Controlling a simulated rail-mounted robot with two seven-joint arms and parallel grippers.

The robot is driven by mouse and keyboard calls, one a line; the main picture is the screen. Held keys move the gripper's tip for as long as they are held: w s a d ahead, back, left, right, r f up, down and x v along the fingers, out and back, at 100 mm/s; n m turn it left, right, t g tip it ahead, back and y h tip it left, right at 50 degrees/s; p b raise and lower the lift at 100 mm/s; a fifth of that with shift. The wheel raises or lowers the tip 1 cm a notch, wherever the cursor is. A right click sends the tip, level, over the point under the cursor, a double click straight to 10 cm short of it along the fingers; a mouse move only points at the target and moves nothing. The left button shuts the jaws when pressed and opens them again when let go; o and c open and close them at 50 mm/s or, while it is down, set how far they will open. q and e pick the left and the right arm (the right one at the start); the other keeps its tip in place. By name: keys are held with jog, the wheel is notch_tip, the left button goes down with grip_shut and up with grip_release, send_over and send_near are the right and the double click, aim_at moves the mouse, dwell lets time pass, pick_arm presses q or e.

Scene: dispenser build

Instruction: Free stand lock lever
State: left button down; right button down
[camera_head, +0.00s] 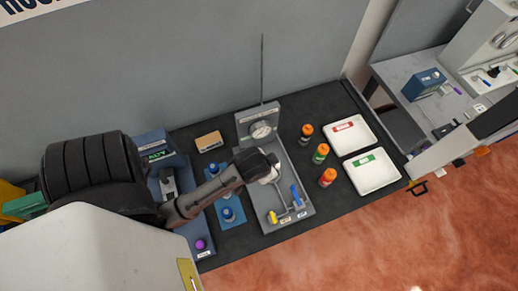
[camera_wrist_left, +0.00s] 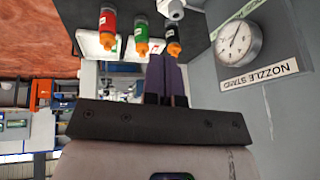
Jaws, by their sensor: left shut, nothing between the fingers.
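The grey nozzle stand (camera_head: 245,130) has a round dial gauge (camera_head: 262,130) on its upright and a flat base plate (camera_head: 267,205) in front. The gauge (camera_wrist_left: 238,42) and a "NOZZLE STAND" label (camera_wrist_left: 260,75) show in the left wrist view. A blue lever (camera_head: 296,195) and a yellow lever (camera_head: 272,216) stand at the front of the base, with labels too small to read; I cannot tell which is the lock lever. My left gripper (camera_head: 275,176) is over the base, behind both levers; its shut, empty fingers (camera_wrist_left: 167,78) show in the wrist view. My right gripper is not in view.
Several orange-capped bottles (camera_head: 320,153) stand right of the stand, beside two white trays (camera_head: 372,186). Blue-topped items stand on a blue mat (camera_head: 233,213) to the left. A tan box (camera_head: 209,141) lies behind. A thin vertical rod (camera_head: 262,70) rises above the stand.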

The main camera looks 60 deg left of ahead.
pick_arm(q)
jog(key=w+a+f+n+y+b, duration=0.2)
jog(key=w+a+n+b, duration=0.8)
jog(key=w, duration=0.8)
jog(key=s+a+f+n+g+h, duration=0.1)
jog(key=s+f+n+g, duration=0.4)
jog(key=f+n+g, duration=0.6)
jog(key=shift+a+f+n+g, duration=0.3)
jog(key=shift+a+n, duration=0.1)
jog(key=shift+a, duration=0.25)
jog(key=p+x, duration=0.1)
jog(key=x, duration=0.8)
jog(key=shift+d, duration=0.1)
jog(key=s, duration=0.1)
jog(key=s+p, duration=0.2)
jog(key=shift+d+f, duration=0.25)
jog(key=shift+s+d+f, duration=0.1)
jog(key=shift+s+d, duration=0.05)
jog(key=shift+s, duration=0.55)
